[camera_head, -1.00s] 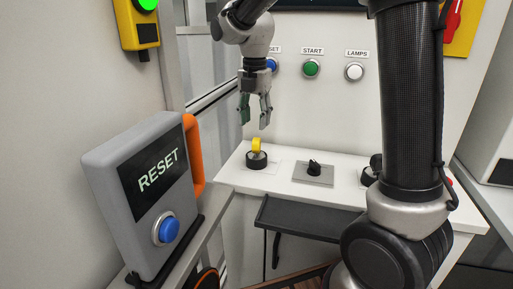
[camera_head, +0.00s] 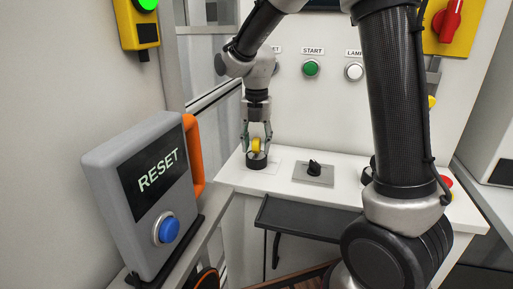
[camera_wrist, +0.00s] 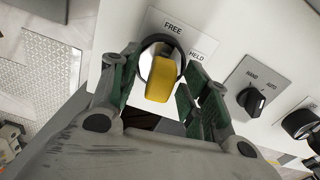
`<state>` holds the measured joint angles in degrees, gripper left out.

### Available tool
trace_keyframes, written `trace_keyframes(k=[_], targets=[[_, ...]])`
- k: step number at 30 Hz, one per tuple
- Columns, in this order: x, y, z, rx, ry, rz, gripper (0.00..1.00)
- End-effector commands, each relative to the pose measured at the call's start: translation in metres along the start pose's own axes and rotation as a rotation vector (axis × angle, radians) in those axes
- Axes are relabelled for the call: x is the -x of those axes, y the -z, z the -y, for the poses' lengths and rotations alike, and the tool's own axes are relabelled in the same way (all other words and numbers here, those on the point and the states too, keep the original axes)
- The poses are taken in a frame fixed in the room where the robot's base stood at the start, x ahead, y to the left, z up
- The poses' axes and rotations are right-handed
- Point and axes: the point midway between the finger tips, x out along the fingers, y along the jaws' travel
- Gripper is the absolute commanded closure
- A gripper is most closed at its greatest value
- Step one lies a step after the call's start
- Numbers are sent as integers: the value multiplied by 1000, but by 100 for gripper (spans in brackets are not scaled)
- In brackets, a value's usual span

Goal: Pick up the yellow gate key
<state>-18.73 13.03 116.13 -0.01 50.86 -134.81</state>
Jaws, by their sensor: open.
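The yellow gate key (camera_head: 255,145) stands upright in a round black lock (camera_head: 257,161) on the white console shelf. In the wrist view the key (camera_wrist: 160,79) shows as a yellow block over the round lock, with FREE and HELD labels beside it. My gripper (camera_head: 256,150) points down with its fingers on both sides of the key. In the wrist view my gripper (camera_wrist: 152,85) is open, with the key between its green-padded fingers and a gap showing on the right. Whether the left finger touches the key is hard to tell.
A black selector knob on a grey plate (camera_head: 313,175) sits right of the key. A grey RESET box (camera_head: 140,200) with an orange handle stands at the left. The back panel holds a green START button (camera_head: 311,68) and a white lamp button (camera_head: 354,71). A dark tray (camera_head: 310,216) lies below the shelf edge.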

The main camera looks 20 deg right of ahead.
Motion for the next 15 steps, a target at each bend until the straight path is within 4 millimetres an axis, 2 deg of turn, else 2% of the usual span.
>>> trace_keyframes(k=[3, 11, 15], targets=[[0, 0, 0, 0, 0, 0, 54], [0, 0, 0, 0, 0, 0, 100], [1, 0, 0, 0, 0, 0, 100]])
